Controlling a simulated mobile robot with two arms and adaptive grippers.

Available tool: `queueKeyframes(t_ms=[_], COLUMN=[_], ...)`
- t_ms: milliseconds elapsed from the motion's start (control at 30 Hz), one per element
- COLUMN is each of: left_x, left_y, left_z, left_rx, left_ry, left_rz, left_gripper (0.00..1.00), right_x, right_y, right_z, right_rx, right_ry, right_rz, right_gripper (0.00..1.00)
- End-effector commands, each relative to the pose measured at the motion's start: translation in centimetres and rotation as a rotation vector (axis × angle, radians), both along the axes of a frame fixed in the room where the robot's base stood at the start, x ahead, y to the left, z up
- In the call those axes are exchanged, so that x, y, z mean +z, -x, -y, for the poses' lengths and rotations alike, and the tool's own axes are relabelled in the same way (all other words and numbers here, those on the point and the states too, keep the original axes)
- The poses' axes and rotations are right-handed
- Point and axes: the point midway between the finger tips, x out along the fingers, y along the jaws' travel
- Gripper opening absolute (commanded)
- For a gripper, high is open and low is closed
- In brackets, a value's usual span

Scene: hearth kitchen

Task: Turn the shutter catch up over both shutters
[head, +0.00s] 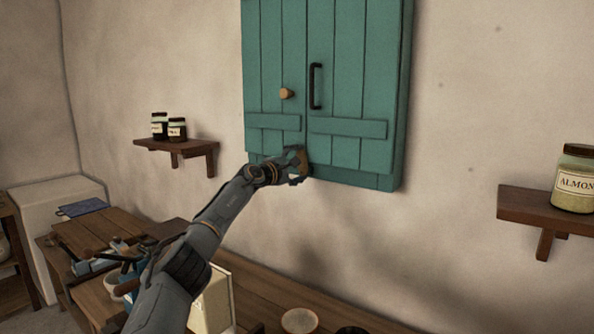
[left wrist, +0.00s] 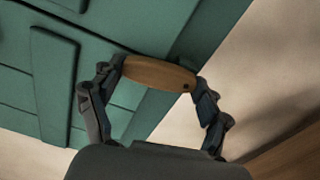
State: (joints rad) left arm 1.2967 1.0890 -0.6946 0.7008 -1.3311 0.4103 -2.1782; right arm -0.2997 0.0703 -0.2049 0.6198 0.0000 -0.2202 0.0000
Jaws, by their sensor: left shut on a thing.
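Two teal plank shutters, the left one (head: 272,60) and the right one (head: 362,65), hang shut side by side on the wall. The shutter catch, a brown wooden oblong (left wrist: 158,74), is at their lower edge near the seam. My left gripper (head: 297,163) reaches it from below left. In the left wrist view my left gripper (left wrist: 157,82) has one finger at each end of the catch and is shut on it. In the head view the gripper hides most of the catch, so its exact tilt is unclear. My right gripper is out of view.
The left shutter has a wooden knob (head: 286,93), the right a black handle (head: 316,86). Small wall shelves with jars stand left (head: 190,145) and right (head: 520,203). A wooden counter (head: 270,291) with a round-topped pot (head: 299,321) lies below. The wall around the shutters is clear.

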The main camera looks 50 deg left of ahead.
Motion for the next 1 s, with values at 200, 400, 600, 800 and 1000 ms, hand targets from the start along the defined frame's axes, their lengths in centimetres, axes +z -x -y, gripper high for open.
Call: queueKeyframes(t_ms=[200, 400, 600, 800, 1000], left_x=[0.1, 0.2, 0.2, 0.3, 0.3], left_y=[-0.1, -0.2, -0.2, -0.2, -0.2], left_z=[0.4, 0.6, 0.6, 0.6, 0.6], left_rx=[-0.001, 0.0, 0.001, 0.002, 0.002], left_ry=[-0.112, -0.165, -0.185, -0.188, -0.188], left_rz=[-0.022, -0.035, -0.039, -0.04, -0.039], left_gripper=[0.2, 0.2, 0.2, 0.2, 0.91], right_x=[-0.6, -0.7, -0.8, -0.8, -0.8], right_y=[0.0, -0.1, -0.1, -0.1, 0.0], right_z=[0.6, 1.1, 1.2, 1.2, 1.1], right_rx=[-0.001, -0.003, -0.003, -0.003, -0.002], right_ry=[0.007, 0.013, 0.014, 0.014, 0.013], right_rz=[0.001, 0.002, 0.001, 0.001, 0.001], right_gripper=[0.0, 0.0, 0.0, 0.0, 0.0])
